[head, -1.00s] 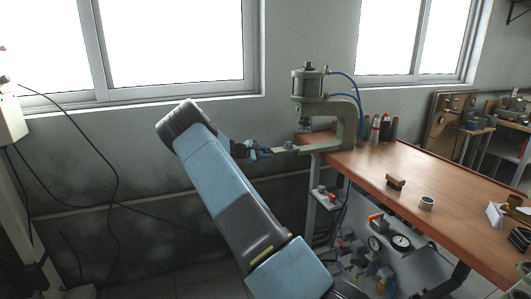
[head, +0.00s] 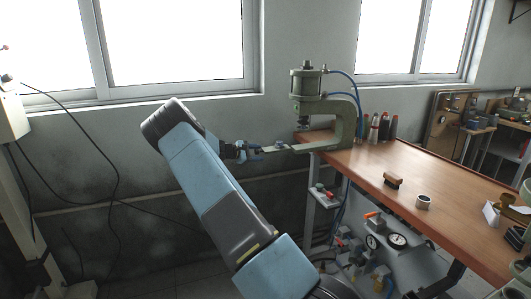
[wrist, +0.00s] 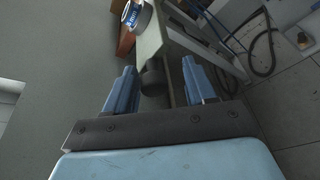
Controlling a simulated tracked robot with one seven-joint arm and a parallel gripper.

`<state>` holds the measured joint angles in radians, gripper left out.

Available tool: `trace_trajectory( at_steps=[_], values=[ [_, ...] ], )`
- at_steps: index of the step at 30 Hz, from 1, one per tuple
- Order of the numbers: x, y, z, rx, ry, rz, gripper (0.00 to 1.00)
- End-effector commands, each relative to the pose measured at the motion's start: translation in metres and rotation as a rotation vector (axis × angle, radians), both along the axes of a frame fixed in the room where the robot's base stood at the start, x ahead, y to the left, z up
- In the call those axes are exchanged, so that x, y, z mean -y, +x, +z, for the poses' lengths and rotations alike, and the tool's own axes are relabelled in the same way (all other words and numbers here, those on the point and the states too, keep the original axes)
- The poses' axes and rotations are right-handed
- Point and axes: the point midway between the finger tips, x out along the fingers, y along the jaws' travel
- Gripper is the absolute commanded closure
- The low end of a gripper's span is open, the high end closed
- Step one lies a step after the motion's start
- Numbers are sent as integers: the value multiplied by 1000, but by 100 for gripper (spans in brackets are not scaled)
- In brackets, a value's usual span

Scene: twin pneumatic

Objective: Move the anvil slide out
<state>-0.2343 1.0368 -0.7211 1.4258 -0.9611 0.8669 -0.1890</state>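The anvil slide (head: 312,147) is a flat pale bar that sticks out leftward from the foot of the green pneumatic press (head: 348,125). A small grey-blue anvil piece (head: 281,145) sits on its outer part. My gripper (head: 256,153) is at the slide's outer left end. In the wrist view, the slide (wrist: 149,38) runs away from my gripper (wrist: 159,66). A dark round knob (wrist: 152,80) at its near end lies between the two blue fingers. The fingers stand apart, with a visible gap on the knob's right side.
The wooden bench (head: 440,190) carries a stamp (head: 393,181), a small cup (head: 424,201) and several bottles (head: 374,129). Gauges and valves (head: 384,241) fill the shelf below. The wall is behind my arm; open floor lies to the left.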

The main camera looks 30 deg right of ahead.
Motion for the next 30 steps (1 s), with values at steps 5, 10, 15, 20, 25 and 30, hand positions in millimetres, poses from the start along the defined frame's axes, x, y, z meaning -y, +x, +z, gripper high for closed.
trace_trajectory(
  at_steps=[5,10,15,20,25,30],
  values=[
    [0,1,1,2,-1,2,45],
    [-7,1,4,2,0,2,45],
    [-32,1,11,3,1,3,45],
    [-63,0,19,2,0,2,45],
    [-95,-1,26,1,1,2,45],
    [-118,-1,33,0,0,1,45]
  ],
)
